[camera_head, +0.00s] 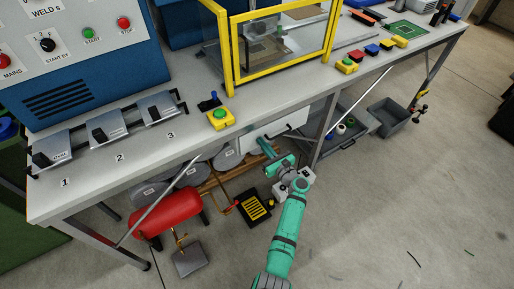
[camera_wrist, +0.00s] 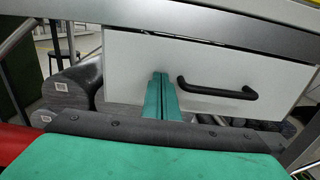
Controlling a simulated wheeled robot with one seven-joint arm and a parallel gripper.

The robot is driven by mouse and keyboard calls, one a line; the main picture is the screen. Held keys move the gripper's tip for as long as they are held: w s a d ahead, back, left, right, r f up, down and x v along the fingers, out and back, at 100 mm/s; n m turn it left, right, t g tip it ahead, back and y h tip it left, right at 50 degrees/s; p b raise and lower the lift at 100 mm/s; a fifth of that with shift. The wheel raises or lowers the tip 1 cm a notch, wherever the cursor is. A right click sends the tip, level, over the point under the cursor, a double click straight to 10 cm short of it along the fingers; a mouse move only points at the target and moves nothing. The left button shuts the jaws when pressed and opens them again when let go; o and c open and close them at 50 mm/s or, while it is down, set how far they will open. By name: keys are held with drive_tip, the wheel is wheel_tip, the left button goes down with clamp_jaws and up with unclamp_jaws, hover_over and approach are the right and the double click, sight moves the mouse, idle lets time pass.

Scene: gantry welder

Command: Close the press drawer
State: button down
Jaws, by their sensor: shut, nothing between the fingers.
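The press drawer (camera_head: 287,124) has a plain white front under the table edge, below the yellow-framed press. In the wrist view, the drawer front (camera_wrist: 205,62) fills the upper middle, with a black bar handle (camera_wrist: 218,93) on it. A thin dark gap runs along its top edge; I cannot tell how far out the drawer stands. My gripper (camera_head: 266,149) is shut and empty in front of the drawer. In the wrist view, its teal fingers (camera_wrist: 160,82) point at the drawer front left of the handle. Whether the tips touch it is unclear.
The workbench (camera_head: 130,140) overhangs the drawer. A red tank (camera_head: 165,212), a black-and-yellow foot pedal (camera_head: 254,207) and grey cylinders (camera_wrist: 72,88) are below or left of it. A table leg (camera_head: 325,130) and grey bins (camera_head: 395,117) stand to the right.

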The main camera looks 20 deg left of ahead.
drive_tip(key=v, duration=1.4)
drive_tip(key=shift+s, duration=0.1)
